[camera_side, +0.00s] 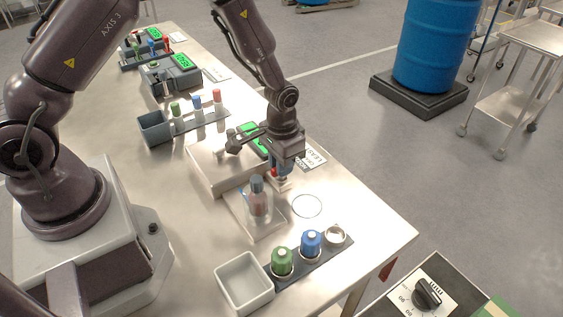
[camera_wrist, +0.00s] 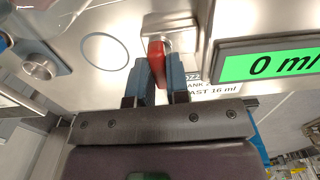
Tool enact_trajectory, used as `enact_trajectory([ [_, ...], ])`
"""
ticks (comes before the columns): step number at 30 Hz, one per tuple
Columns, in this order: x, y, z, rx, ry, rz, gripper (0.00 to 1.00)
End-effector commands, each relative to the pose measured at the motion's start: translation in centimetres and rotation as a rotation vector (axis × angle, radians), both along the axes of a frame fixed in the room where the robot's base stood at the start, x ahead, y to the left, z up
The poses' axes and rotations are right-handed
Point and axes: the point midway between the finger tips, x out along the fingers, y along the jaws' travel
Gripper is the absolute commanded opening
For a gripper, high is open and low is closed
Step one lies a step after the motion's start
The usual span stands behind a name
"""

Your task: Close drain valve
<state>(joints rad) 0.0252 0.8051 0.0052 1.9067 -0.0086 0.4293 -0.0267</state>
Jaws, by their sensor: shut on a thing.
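The drain valve's red handle (camera_wrist: 157,58) sits in front of a metal block in the wrist view, between my gripper's two blue-grey fingers (camera_wrist: 156,78). My gripper (camera_side: 281,170) is shut on this handle; a small bit of red (camera_side: 274,173) shows at the fingertips in the side view. The fingers hide much of the handle, and I cannot tell how far it is turned. A green display (camera_wrist: 270,65) beside the valve reads 0 ml in the wrist view.
A clear vessel with a grey cap (camera_side: 257,203) stands just in front of my gripper. A ring outline (camera_side: 307,206) marks the table to its right. Green (camera_side: 282,263) and blue (camera_side: 311,244) bottles and an open bin (camera_side: 243,283) are near the front edge.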

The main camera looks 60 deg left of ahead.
Motion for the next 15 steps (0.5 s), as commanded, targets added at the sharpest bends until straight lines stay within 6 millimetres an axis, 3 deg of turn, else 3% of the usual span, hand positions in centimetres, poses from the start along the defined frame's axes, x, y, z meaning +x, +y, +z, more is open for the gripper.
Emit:
enact_trajectory([
  [9,-0.04,0.01,0.12,0.000,0.002,0.005,0.00],
  [10,-0.04,0.01,0.12,0.000,0.002,0.005,0.18],
  [12,-0.03,0.01,0.11,0.000,0.002,0.005,0.34],
  [13,-0.03,0.01,0.10,0.000,0.002,0.004,0.41],
  [15,-0.03,0.00,0.08,0.000,0.001,0.004,0.41],
])
